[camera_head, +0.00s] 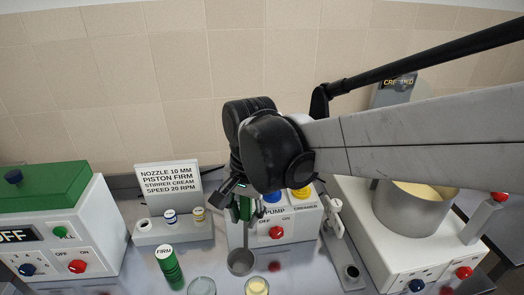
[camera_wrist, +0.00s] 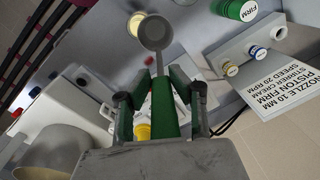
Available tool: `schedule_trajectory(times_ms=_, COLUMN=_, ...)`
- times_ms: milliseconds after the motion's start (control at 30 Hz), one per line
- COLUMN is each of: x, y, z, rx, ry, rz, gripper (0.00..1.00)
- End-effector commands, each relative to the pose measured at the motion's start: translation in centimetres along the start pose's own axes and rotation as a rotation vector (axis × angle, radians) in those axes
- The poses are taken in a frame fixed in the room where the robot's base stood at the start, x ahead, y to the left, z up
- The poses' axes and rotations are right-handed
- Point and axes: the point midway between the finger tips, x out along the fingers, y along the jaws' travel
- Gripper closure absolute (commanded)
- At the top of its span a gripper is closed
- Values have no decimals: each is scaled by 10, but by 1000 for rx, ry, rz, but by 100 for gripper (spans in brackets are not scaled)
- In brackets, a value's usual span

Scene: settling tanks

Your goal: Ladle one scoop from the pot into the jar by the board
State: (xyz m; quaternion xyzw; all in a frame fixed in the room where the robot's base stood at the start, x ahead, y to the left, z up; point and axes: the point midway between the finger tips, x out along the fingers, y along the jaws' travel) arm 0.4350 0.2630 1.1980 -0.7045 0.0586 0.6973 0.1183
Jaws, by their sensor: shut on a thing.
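My gripper (camera_head: 243,212) is shut on the green handle of a ladle, which hangs with its grey bowl (camera_head: 241,262) low, in front of the pump box. In the wrist view the fingers (camera_wrist: 162,110) clasp the green handle, and the ladle bowl (camera_wrist: 154,33) looks grey and empty. A clear glass jar (camera_head: 201,286) stands at the bottom edge of the head view, left of the bowl. Another jar (camera_head: 257,286) with pale yellow contents stands just right of it. The pot (camera_head: 412,218) of pale cream sits on a white unit at right, partly behind my arm.
A lettered board (camera_head: 168,182) stands at the back left, with a holder (camera_head: 155,232) of small capped pieces before it. A green FIRM cylinder (camera_head: 169,266) is left of the jars. The pump box (camera_head: 277,232) is behind the ladle. A green-topped machine (camera_head: 45,225) is far left.

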Motion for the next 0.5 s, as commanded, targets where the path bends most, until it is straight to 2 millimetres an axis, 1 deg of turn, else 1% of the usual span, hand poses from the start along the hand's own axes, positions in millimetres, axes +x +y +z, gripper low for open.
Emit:
schedule_trajectory(times_ms=233, x=-4, y=0, z=0, rx=0, ry=0, rz=-2, gripper=100)
schedule_trajectory(times_ms=500, x=-27, y=-2, z=0, rx=0, ry=-1, rz=-3, gripper=100)
